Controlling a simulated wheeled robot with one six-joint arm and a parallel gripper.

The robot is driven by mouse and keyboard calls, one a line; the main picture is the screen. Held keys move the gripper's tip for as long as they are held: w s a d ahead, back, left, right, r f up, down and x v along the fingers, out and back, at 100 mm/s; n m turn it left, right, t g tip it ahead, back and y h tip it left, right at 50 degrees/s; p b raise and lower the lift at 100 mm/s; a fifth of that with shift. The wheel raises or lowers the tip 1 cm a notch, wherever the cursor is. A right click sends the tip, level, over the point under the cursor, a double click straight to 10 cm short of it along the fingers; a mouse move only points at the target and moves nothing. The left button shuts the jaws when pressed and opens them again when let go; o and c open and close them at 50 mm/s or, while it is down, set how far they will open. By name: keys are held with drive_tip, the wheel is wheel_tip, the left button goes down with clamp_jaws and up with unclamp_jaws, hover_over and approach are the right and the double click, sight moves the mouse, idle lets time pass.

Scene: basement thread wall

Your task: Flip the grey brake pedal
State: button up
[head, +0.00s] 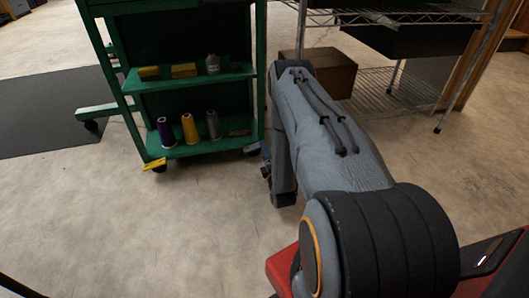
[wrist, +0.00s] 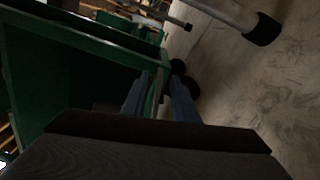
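The grey brake pedal (head: 252,148) sits low at the right front corner of the green cart (head: 196,154), by the floor. My gripper (head: 265,158) is just right of it in the head view, low beside the cart's right post and partly hidden by my arm. In the wrist view my gripper (wrist: 158,90) shows two blue-grey fingers with a gap between them. A thin strip along the cart's edge appears between or beyond the fingers; I cannot tell whether it is the pedal. Contact with the pedal cannot be made out.
A yellow pedal (head: 155,163) is at the cart's left front corner. Purple, yellow and grey thread cones (head: 189,129) stand on the lower shelf. A wire rack (head: 385,88) with a cardboard box (head: 329,70) stands behind right. Floor in front of the cart is clear.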

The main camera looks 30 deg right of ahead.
drive_tip(key=shift+w, duration=0.1)
clamp_jaws()
drive_tip(key=m+p, duration=0.2)
drive_tip(key=p, duration=0.1)
drive_tip(key=shift+d+f+m, duration=0.15)
drive_tip(key=shift+f+m, duration=0.1)
drive_tip(key=shift+m, duration=0.05)
drive_tip(key=shift+f+m+p, duration=0.35)
drive_tip(key=shift+m, duration=0.35)
drive_tip(key=shift+f+m+p, duration=0.3)
drive_tip(key=shift+m+p, duration=0.05)
drive_tip(key=shift+m, duration=0.35)
unclamp_jaws()
